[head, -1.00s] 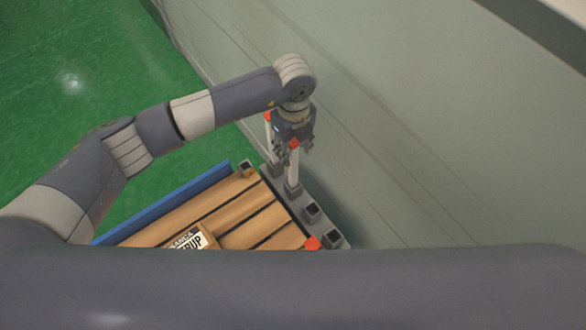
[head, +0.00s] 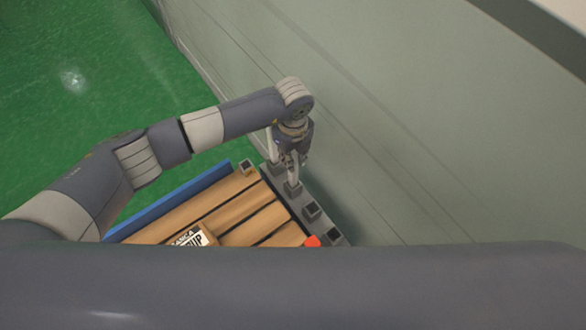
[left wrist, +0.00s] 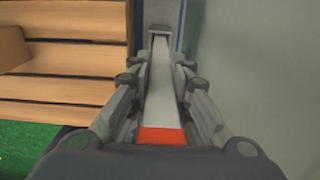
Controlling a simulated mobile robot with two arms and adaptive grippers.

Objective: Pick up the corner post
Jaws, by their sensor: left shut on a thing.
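My right gripper is not in view.
The wall (head: 420,150) is close on the right. Green floor (head: 80,120) is clear.

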